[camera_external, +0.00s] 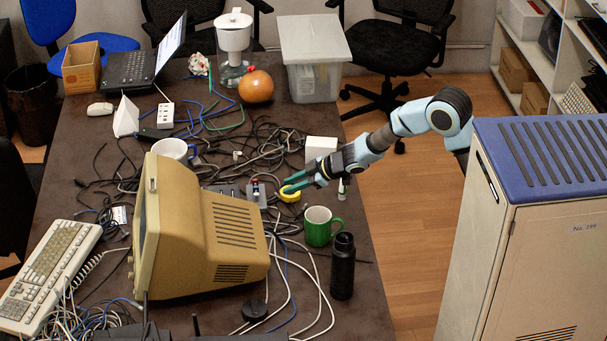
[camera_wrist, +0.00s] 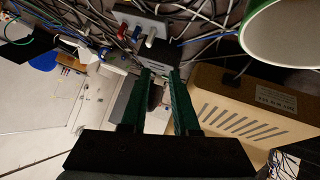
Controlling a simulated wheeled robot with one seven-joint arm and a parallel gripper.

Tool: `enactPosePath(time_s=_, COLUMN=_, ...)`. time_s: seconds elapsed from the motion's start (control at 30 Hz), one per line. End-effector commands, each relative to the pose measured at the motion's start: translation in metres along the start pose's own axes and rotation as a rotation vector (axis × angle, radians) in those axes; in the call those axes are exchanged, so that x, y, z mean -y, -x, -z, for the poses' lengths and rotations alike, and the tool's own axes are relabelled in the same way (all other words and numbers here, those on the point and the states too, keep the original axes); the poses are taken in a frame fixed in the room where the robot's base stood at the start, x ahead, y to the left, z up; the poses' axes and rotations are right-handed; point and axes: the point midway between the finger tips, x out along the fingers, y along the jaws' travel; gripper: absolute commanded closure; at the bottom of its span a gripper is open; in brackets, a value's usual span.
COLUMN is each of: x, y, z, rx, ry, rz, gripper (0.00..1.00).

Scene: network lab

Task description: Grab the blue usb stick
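A small grey hub (camera_external: 256,199) stands on the cluttered table, with small sticks upright in its top. In the wrist view the hub (camera_wrist: 160,12) is at the top centre. There, a blue usb stick (camera_wrist: 137,33) sits between a red stick (camera_wrist: 122,32) and a white one (camera_wrist: 151,38). My gripper (camera_external: 283,188) has green fingers and is just right of the hub, above a yellow ring-like object (camera_external: 290,197). In the wrist view my gripper (camera_wrist: 160,72) is open, with nothing held between its fingers. The sticks are beyond the fingertips, apart from them.
A green mug (camera_external: 318,228) and a black bottle (camera_external: 342,268) stand close to my gripper. A beige monitor (camera_external: 215,235) is left of the hub's front. A white box (camera_external: 320,149) is behind my gripper. Tangled cables cover much of the table around the hub.

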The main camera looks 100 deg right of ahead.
Motion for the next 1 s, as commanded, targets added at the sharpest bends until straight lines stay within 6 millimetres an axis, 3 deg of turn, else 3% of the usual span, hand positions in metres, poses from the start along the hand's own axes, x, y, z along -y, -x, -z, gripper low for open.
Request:
enactPosePath(time_s=0.03, x=-0.047, y=-0.011, z=-0.007, rx=-0.044, ry=0.005, rz=-0.023, gripper=0.71)
enactPosePath(time_s=0.1, x=-0.093, y=-0.022, z=-0.018, rx=-0.11, ry=0.029, rz=-0.029, gripper=0.71)
enactPosePath(time_s=0.17, x=-0.123, y=-0.027, z=-0.03, rx=-0.155, ry=0.046, rz=-0.019, gripper=0.71)
enactPosePath(time_s=0.23, x=-0.137, y=-0.034, z=-0.041, rx=-0.201, ry=0.044, rz=0.022, gripper=0.71)
enactPosePath(time_s=0.33, x=-0.13, y=-0.045, z=-0.05, rx=-0.25, ry=-0.009, rz=0.114, gripper=0.71)
enactPosePath(time_s=0.6, x=-0.086, y=-0.064, z=-0.051, rx=-0.295, ry=-0.149, rz=0.293, gripper=0.71)
enactPosePath(time_s=1.0, x=-0.071, y=-0.109, z=-0.036, rx=-0.295, ry=-0.155, rz=0.299, gripper=0.71)
